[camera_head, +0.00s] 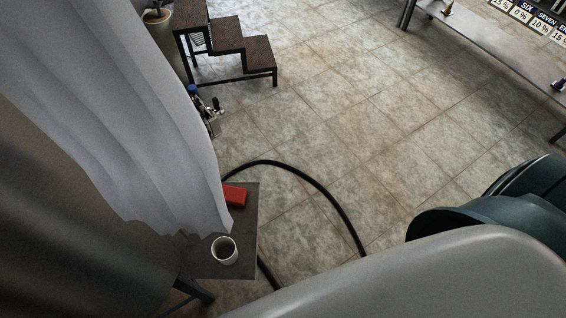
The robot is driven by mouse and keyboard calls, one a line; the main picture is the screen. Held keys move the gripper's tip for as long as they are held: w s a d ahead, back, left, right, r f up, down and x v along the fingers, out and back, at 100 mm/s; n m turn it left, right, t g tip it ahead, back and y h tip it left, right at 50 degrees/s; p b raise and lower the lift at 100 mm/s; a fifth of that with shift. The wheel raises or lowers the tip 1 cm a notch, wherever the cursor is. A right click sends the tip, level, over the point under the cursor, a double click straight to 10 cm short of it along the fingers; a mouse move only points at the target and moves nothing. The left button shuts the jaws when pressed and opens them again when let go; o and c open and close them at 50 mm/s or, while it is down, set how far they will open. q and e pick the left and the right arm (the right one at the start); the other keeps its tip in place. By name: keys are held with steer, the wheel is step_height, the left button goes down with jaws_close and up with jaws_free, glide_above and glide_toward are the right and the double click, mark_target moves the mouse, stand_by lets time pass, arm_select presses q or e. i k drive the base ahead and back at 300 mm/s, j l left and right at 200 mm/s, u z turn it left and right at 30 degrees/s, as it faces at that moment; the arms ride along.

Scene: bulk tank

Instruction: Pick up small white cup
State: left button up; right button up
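The small white cup (224,251) stands upright on a small dark table (247,225) at the lower left of the head view. Its inside looks dark. Neither of my grippers shows in this view, so I cannot see whether they are open or shut. Nothing touches the cup.
A red block (235,196) lies on the same table behind the cup. A white curtain (150,120) hangs at the left against the table. A black hose (325,195) curves over the tiled floor. Dark steps (225,45) stand at the back left. The middle floor is clear.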

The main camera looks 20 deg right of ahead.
mark_target(224, 249)
steer(key=k+l+z, duration=0.1)
steer(key=l+z, duration=0.25)
steer(key=l, duration=0.2)
steer(key=l+z, duration=0.35)
steer(key=l, duration=0.2)
steer(key=l+z, duration=0.4)
steer(key=l, duration=1.2)
steer(key=k+l+u, duration=0.1)
steer(key=l+u, duration=0.15)
steer(key=u, duration=0.25)
steer(key=k+l+u, duration=0.1)
steer(key=u, duration=0.35)
steer(key=k+l+u, duration=0.15)
steer(key=u, duration=0.35)
steer(key=l, duration=0.1)
